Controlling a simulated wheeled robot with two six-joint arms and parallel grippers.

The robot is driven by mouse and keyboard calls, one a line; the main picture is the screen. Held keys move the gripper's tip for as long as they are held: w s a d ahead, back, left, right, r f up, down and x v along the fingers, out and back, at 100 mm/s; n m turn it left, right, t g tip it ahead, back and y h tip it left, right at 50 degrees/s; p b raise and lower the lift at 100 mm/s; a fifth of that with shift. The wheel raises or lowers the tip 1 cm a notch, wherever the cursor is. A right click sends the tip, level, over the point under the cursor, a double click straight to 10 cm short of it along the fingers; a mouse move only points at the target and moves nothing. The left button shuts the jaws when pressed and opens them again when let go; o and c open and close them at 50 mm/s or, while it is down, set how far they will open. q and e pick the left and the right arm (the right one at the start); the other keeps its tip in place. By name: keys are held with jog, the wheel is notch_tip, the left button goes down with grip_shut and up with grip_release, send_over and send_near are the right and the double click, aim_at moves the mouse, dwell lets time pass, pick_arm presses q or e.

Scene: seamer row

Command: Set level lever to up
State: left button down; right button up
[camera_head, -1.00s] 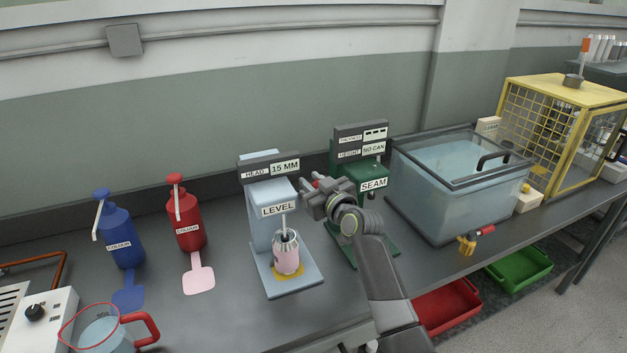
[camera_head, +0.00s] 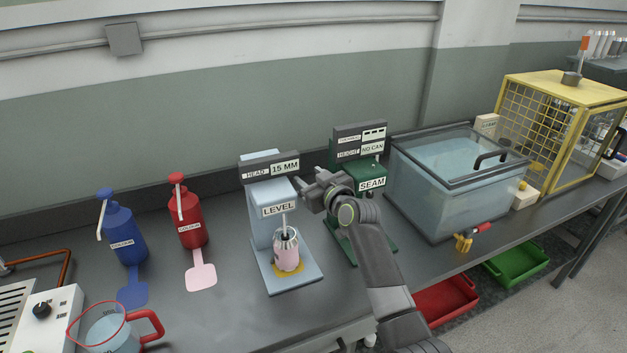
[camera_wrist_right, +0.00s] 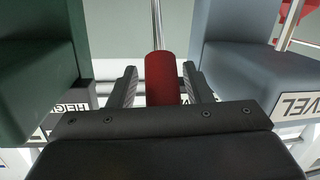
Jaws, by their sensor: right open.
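The level station (camera_head: 257,222) is a light blue-grey stand with a LEVEL label and a HEAD 15 MM display. A pink can (camera_head: 287,257) stands on its base under the nozzle. A red grip on a metal rod (camera_wrist_right: 162,78), apparently the level lever, shows in the right wrist view between the spread fingers. My right gripper (camera_head: 308,193) is open beside the level station's right side, with a finger on either side of the red grip. In the head view the gripper hides the grip. My left gripper is not in view.
The green seamer (camera_head: 372,172) stands close on the right, behind my right arm. A clear water tank (camera_head: 440,205) is further right. Red (camera_head: 188,222) and blue (camera_head: 122,240) pump bottles and a jug (camera_head: 105,328) stand left. Bench is clear before the level station.

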jog(key=b+v, duration=0.2)
jog(key=v, duration=1.5)
jog(key=shift+s, duration=0.15)
jog(key=shift+d, duration=0.15)
